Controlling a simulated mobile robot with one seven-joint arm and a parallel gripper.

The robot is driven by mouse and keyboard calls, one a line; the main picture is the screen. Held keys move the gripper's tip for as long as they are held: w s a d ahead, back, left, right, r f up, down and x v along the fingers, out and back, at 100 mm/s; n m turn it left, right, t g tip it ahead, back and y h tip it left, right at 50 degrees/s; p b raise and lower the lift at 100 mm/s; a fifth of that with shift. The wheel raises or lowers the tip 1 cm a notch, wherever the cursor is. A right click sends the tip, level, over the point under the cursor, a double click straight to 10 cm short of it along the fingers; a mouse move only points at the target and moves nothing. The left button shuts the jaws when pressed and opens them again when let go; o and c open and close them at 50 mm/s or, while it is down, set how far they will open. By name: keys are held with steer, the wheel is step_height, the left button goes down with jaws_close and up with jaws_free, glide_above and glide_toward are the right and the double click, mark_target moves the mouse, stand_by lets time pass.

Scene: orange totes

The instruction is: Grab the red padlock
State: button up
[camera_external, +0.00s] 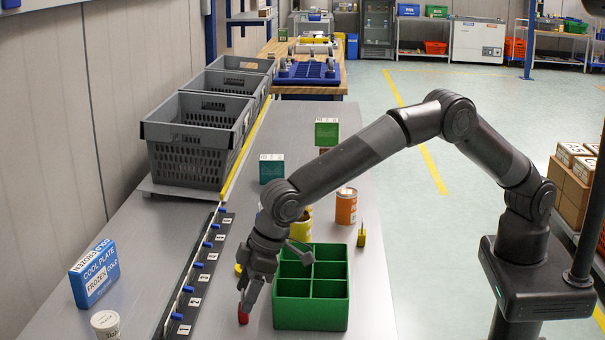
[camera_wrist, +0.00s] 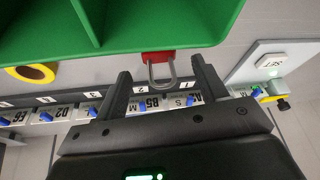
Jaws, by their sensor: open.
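The red padlock (camera_wrist: 158,57) shows in the wrist view, its red body partly hidden behind the green divided bin's edge. Its grey shackle points toward my gripper (camera_wrist: 161,70) and lies between the two open fingers in the picture. In the external view, the padlock (camera_external: 243,315) is a small red shape just under my gripper (camera_external: 250,293), left of the bin. My gripper points down and is open. I cannot tell whether a finger touches the padlock.
The green divided bin (camera_external: 311,316) stands close to the right of my gripper. A strip of numbered labels with blue hooks (camera_external: 198,275) runs along the left. A blue box (camera_external: 93,273), an orange can (camera_external: 346,206) and grey crates (camera_external: 196,140) stand on the table.

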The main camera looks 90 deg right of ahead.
steer(key=shift+x, duration=1.5)
steer(key=c, duration=1.1)
steer(key=shift+r, duration=0.2)
steer(key=shift+c, duration=0.2)
